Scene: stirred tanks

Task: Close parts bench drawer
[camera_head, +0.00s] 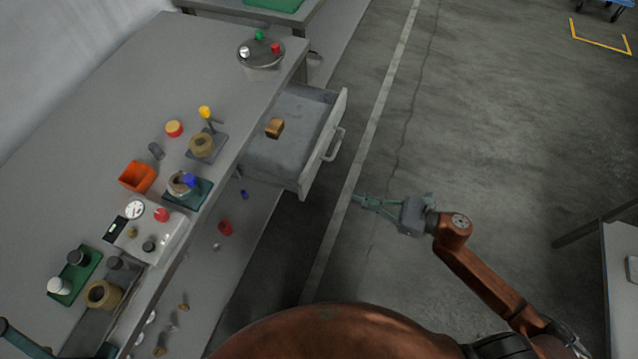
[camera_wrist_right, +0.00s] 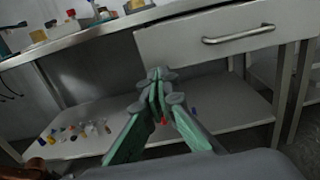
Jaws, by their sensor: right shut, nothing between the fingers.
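The parts bench drawer (camera_head: 284,152) is pulled out from the right side of the bench (camera_head: 130,90), with a brown block (camera_head: 274,128) inside it. Its bar handle (camera_head: 334,145) is on the front, and the drawer front also shows in the right wrist view (camera_wrist_right: 220,37). My right gripper (camera_head: 358,199) is shut and empty, in front of the drawer and apart from it, below its near corner in the head view. In the right wrist view the closed fingertips (camera_wrist_right: 157,77) are below and left of the handle. My left gripper is not in view.
Fittings, an orange bin (camera_head: 138,176) and a gauge box (camera_head: 150,228) stand on the bench top. Small parts lie on the lower shelf (camera_wrist_right: 190,120). The floor right of the drawer is clear.

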